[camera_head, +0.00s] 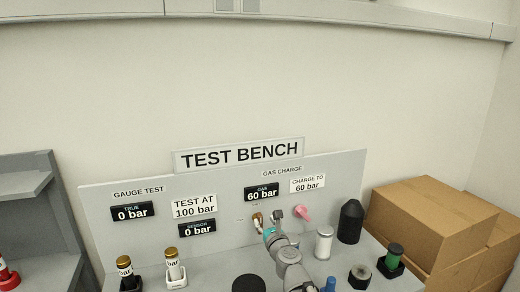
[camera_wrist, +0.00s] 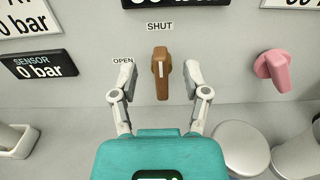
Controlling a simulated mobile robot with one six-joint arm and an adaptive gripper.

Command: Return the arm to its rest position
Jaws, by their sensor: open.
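My gripper (camera_wrist: 157,80) is open in the wrist view, with one finger on each side of a brown valve handle (camera_wrist: 162,75) on the bench panel. The handle stands upright, its white mark pointing up at the SHUT label; the OPEN label is to its left. I cannot tell whether the fingers touch it. In the head view my gripper (camera_head: 268,216) reaches up to the panel and the brown handle (camera_head: 257,221) shows beside it. The arm (camera_head: 288,257) is extended over the bench, not folded.
The grey test bench panel (camera_head: 330,180) stands behind. A pink knob (camera_head: 303,212) is right of the handle. A white cylinder (camera_head: 323,243), a black bottle (camera_head: 350,222), and a green-topped part (camera_head: 393,256) stand at right. Two gold-capped parts (camera_head: 124,268) (camera_head: 173,266) stand at left. Cardboard boxes (camera_head: 430,225) are beyond the right edge.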

